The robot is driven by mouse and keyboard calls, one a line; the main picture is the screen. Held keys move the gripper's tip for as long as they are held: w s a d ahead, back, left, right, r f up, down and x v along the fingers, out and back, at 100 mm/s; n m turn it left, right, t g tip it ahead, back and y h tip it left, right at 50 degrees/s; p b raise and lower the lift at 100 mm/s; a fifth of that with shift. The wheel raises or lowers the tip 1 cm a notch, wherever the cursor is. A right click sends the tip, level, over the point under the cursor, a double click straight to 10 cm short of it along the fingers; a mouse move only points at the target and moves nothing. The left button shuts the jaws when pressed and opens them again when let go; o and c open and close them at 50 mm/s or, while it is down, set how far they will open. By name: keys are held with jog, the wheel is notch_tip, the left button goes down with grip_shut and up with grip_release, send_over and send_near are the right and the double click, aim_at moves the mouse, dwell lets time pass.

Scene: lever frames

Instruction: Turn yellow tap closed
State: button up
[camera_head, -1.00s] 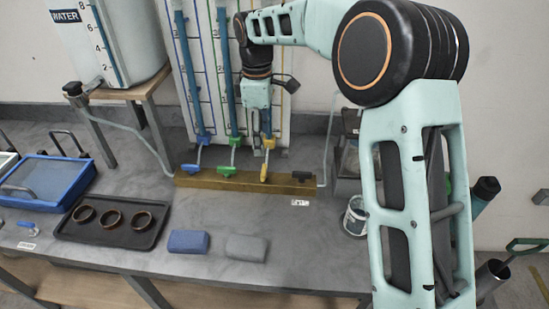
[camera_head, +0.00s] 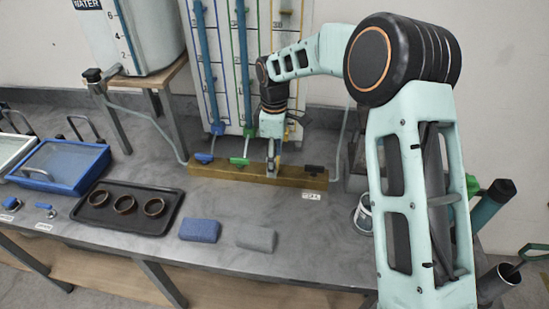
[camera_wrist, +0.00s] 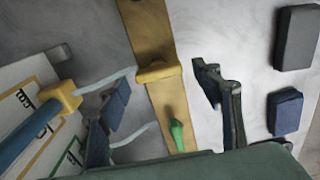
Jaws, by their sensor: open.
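The yellow tap (camera_wrist: 158,73) sits on the brass bar (camera_wrist: 150,40) in the wrist view, its handle lying across the bar. My gripper (camera_wrist: 164,80) is open, with one dark finger on each side of the bar and the yellow tap between them. No finger clearly touches the handle. In the head view my gripper (camera_head: 271,158) is down at the brass bar (camera_head: 210,170) and hides most of the yellow tap.
The green tap (camera_wrist: 177,135) is close beside the fingers, its handle along the bar. A yellow tube fitting (camera_wrist: 62,97) is near one finger.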

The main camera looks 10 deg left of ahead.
jog(key=c, duration=1.2)
jog(key=shift+o, duration=0.2)
jog(key=shift+m, duration=0.3)
jog(key=m, duration=0.3)
jog(key=shift+w+m+b, duration=0.1)
jog(key=shift+m+b, duration=0.2)
jog(key=shift+m, duration=0.1)
jog(key=m, duration=0.4)
jog(key=shift+w+m, duration=0.1)
jog(key=shift+m, duration=0.2)
jog(key=m, duration=0.4)
jog(key=shift+w+d+b, duration=0.1)
jog(key=shift+d+b, duration=0.1)
jog(key=shift+b, duration=0.1)
jog(key=m, duration=0.4)
jog(key=shift+m, duration=0.3)
jog(key=shift+d+m, duration=0.1)
jog(key=shift+m, duration=0.2)
